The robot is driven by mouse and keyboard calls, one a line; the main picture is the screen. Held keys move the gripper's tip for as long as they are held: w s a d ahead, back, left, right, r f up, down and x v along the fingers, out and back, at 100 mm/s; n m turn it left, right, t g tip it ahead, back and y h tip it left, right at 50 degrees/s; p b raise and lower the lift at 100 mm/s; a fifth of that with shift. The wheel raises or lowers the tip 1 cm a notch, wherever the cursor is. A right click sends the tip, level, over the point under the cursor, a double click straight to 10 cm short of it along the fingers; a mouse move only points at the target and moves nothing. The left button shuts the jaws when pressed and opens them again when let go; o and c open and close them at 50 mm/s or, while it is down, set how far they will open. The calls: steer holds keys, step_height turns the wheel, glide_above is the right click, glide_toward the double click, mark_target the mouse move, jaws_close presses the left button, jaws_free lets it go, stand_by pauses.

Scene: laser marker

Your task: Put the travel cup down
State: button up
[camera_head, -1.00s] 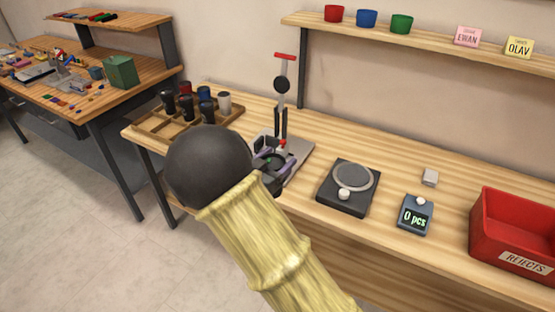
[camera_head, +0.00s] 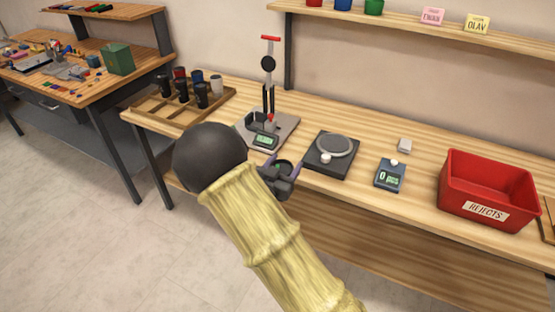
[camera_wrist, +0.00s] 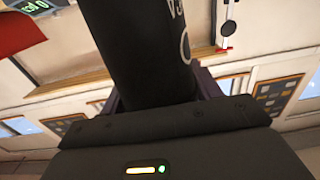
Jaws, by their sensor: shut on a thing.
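My gripper (camera_head: 283,172) is shut on a dark travel cup. My arm and gripper hide the cup's lower part. I see no contact between the cup and any surface.
A press-like stand (camera_head: 268,132) with a red handle and a display is behind my gripper. Right of it are a black round-plated device (camera_head: 319,157), a counter (camera_head: 389,176) and a red rejects bin (camera_head: 455,197). A wooden tray (camera_head: 143,105) with several cups is at left.

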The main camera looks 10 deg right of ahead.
steer(key=s+d+f+n+t+y, duration=0.2)
steer(key=d+f, duration=0.4)
steer(key=f, duration=0.5)
steer(key=s+n+y, duration=0.1)
steer(key=y, duration=0.1)
steer(key=shift+y, duration=0.3)
